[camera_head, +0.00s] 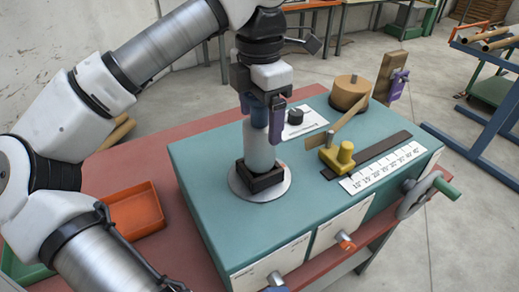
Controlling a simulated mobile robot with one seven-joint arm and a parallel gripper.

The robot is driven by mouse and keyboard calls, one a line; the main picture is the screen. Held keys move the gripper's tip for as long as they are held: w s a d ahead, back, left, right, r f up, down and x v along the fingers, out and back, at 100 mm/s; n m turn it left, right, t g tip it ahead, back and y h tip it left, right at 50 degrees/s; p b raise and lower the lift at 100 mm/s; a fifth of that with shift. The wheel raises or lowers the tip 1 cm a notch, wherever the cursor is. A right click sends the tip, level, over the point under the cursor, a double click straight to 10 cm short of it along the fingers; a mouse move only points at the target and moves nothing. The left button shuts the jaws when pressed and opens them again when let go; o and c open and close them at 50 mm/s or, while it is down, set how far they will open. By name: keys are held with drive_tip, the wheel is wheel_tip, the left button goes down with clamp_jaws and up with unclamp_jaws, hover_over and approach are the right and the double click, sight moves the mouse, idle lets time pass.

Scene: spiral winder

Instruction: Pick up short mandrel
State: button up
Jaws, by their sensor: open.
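An upright pale grey cylinder with a bluish top, which looks like the short mandrel (260,152), stands in a black square holder (262,179). The holder sits on a round silver plate on the teal machine top. My gripper (262,118) points down right over the cylinder. Its purple-tipped jaws are open, and the cylinder's upper end shows between them. Whether either jaw touches the cylinder I cannot tell. The cylinder's very top is hidden by the gripper.
On the teal top (210,155) stand a black knob on a white plate (295,117), a yellow block (338,158), a tan cylinder (350,92) and a printed scale strip (384,168). An orange tray (135,212) lies at left. A handwheel (415,197) juts out at right.

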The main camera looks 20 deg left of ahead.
drive_tip(key=shift+f, duration=0.45)
drive_tip(key=shift+r, duration=0.1)
drive_tip(key=c, duration=1.7)
drive_tip(key=shift+r, duration=0.15)
drive_tip(key=shift+c, duration=0.2)
wheel_tip(320, 180, up, 15)
drive_tip(key=p, duration=1)
drive_tip(key=shift+p, duration=0.4)
